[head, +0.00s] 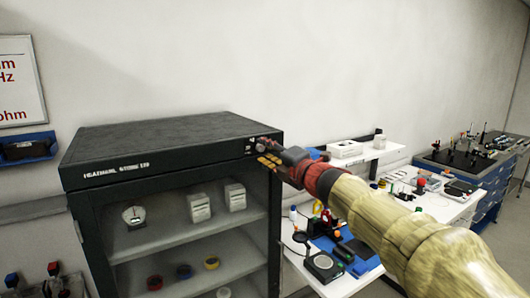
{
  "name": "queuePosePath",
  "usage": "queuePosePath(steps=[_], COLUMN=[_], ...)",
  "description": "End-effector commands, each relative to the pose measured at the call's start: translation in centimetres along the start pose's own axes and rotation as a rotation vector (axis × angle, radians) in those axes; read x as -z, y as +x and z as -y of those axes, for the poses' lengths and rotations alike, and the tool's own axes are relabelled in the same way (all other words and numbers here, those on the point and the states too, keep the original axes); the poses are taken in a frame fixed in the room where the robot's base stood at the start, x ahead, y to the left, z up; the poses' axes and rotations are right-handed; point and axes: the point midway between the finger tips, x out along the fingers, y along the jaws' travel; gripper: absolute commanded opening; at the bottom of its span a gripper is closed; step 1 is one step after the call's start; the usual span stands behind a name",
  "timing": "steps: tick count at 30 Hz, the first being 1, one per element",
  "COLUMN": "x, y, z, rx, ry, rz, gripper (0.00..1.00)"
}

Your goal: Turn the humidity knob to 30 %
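The dark storage cabinet (95,190) stands at the left, with a glass door and a white label on its upper front edge. A small control panel (249,146) sits at its upper right front corner. The humidity knob cannot be made out clearly; my gripper covers part of that corner. My gripper (266,162) is at the panel, its yellowish fingertips pointing left toward the cabinet front. Whether it touches a knob, and whether its fingers are open or shut, cannot be told. The knob's setting and scale are not readable.
A white bench (300,262) with tools and a blue mat stands to the right. A blue wall tray (27,148) hangs at the left.

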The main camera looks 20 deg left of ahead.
Motion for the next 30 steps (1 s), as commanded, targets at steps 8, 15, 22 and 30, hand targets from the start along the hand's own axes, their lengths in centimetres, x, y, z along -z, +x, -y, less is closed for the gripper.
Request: queuePosePath(steps=[8, 15, 22, 30], x=[-0.1, -0.1, 0.0, 0.0], y=[-5.0, -9.1, -11.0, -11.1], z=[-0.1, 0.0, 0.1, 0.1], rx=[0.0, 0.0, 0.001, 0.001], ry=[0.0, 0.0, 0.0, 0.0], rz=[0.003, 0.003, 0.001, 0.0], gripper=[0.36, 0.36, 0.36, 0.36])
